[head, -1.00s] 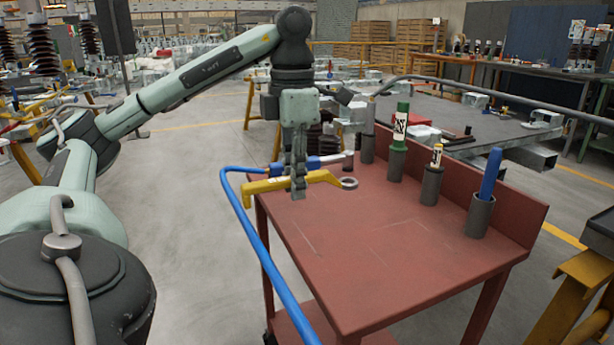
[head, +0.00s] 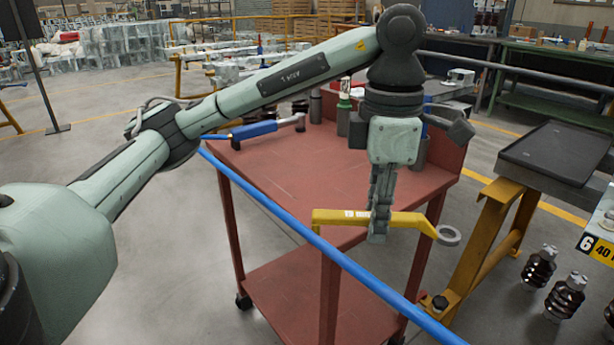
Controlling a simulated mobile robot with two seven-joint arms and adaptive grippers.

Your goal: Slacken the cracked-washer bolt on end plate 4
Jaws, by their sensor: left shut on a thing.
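My left gripper (head: 378,230) is shut on a yellow wrench (head: 335,217) and points down. The wrench lies about level, with its grey ring end (head: 448,235) to the right and its plain end to the left. In the picture it overlaps the front right part of the red cart (head: 270,175), and the ring end shows beyond the cart's edge. The bolt with the cracked washer and end plate 4 are not in view. My right gripper is not in view.
A blue-handled tool (head: 254,130) lies at the cart's back left. A blue rail (head: 290,235) crosses the foreground. At right stand a yellow frame (head: 487,235) with a dark tray (head: 560,152), a label reading 6 (head: 587,243), and dark ribbed insulators (head: 565,297).

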